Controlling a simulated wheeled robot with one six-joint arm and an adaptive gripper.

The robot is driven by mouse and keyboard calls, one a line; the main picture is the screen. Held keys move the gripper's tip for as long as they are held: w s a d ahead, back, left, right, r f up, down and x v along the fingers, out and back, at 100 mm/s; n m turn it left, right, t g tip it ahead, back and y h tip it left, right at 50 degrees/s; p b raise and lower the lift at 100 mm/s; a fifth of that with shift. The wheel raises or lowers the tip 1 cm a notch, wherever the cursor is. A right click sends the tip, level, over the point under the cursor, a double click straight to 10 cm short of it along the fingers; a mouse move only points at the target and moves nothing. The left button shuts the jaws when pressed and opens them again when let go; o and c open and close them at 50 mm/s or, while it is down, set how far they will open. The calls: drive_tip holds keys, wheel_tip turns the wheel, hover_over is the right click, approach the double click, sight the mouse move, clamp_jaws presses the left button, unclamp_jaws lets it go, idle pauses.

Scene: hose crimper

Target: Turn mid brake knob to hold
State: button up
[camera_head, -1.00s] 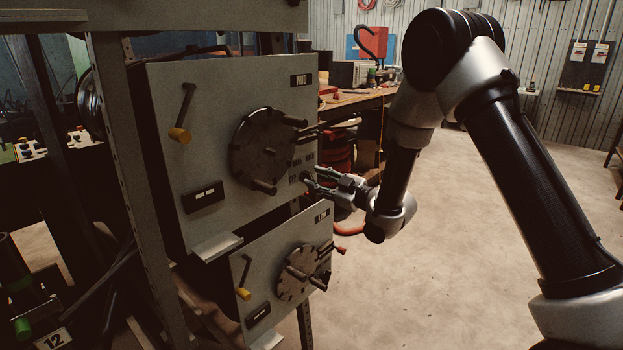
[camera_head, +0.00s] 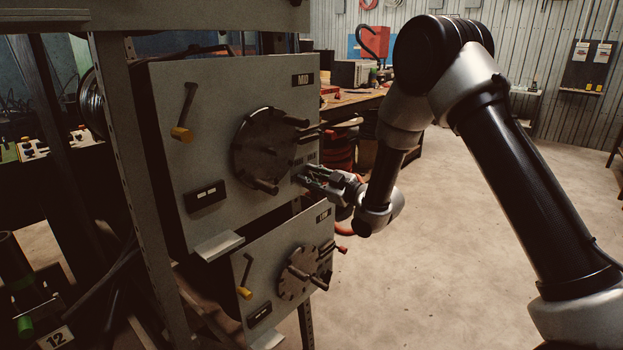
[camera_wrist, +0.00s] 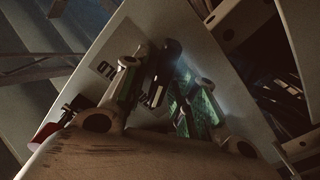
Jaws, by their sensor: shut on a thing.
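The mid panel (camera_head: 215,120) is a grey upright plate with a "MID" label (camera_head: 303,80) at its top right. My gripper (camera_head: 302,178) is at the lower right of this panel, at its face. In the wrist view my gripper (camera_wrist: 158,88) is shut on a small dark knob (camera_wrist: 170,50), with a green-padded finger on each side. The fingers hide much of the knob, so I cannot tell its exact pointing. A white label (camera_wrist: 103,68) with partly hidden dark letters lies beside it. In the head view the knob is hidden behind the fingers.
A large dark disc (camera_head: 262,148) with protruding pins is just left of and above my gripper. A yellow-ended lever (camera_head: 183,132) hangs farther left. The low panel (camera_head: 262,270), with its own disc and red-ended handle (camera_head: 341,249), is below. Open floor (camera_head: 450,270) lies right.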

drive_tip(key=m, duration=0.6)
drive_tip(key=shift+w+d, duration=0.15)
drive_tip(key=m, duration=0.5)
drive_tip(key=shift+w+d, duration=0.15)
drive_tip(key=shift+m, duration=0.5)
drive_tip(key=o, duration=0.7)
drive_tip(key=v, duration=1.2)
